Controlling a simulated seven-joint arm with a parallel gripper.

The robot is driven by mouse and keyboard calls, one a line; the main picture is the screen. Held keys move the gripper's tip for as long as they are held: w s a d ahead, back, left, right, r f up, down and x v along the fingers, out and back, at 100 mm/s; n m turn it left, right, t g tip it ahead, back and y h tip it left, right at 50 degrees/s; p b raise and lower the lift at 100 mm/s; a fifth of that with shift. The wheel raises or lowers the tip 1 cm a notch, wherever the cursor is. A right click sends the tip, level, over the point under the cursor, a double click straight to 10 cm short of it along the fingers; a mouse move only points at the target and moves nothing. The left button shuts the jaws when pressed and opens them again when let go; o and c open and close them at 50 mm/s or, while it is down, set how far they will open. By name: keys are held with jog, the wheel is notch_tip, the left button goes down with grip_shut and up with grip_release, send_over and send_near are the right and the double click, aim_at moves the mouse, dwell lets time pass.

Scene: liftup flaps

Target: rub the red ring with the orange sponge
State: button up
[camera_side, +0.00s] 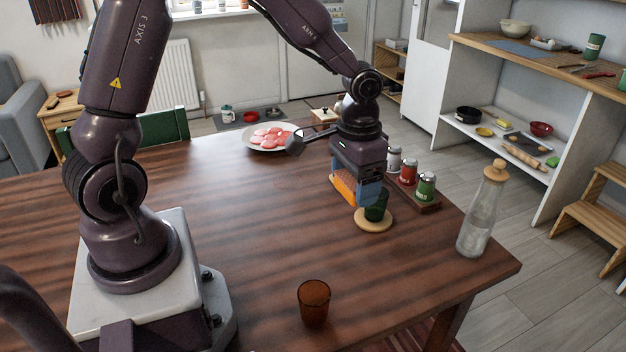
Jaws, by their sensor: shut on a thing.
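My gripper (357,186) is at the right of the table, pointing down and shut on the orange sponge (344,189). The sponge shows as an orange block on the left of the jaws, with a blue part beside it on the right. It is held close to a dark green cup (377,208) on a round wooden coaster (373,222). I cannot tell whether the sponge touches the cup or the table. I cannot make out the red ring; the gripper and sponge hide part of the table behind them.
A rack (427,207) with white, red and green shakers stands just right of the gripper. A corked glass bottle (480,220) stands near the right edge. A plate (248,145) of pink slices is at the back. An amber glass (313,303) stands in front. The table's middle (240,205) is clear.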

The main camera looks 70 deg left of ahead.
jog(key=w+a+f+n, duration=0.1)
jog(key=a+f+n, duration=0.25)
jog(key=a, duration=0.45)
jog(key=w+a+f+n, duration=0.2)
jog(key=a+f, duration=0.2)
jog(key=a, duration=0.5)
jog(key=n, duration=0.3)
send_over(303, 179)
jog(key=a, duration=0.1)
notch_tip(303, 179, down, 3)
jog(key=shift+s+f, duration=0.2)
jog(key=shift+f, duration=3.3)
jog(key=shift+s+f, duration=0.45)
jog(key=shift+s, duration=0.1)
jog(key=shift+c, duration=0.4)
jog(key=shift+s, duration=0.35)
jog(key=shift+s+f, duration=0.1)
jog(key=shift+s, duration=2.75)
jog(key=shift+w+d, duration=0.1)
jog(key=shift+w, duration=3.8)
jog(key=shift+s+d, duration=0.3)
jog(key=shift+s, duration=3.7)
jog(key=shift+w, duration=4)
notch_tip(303, 179, up, 8)
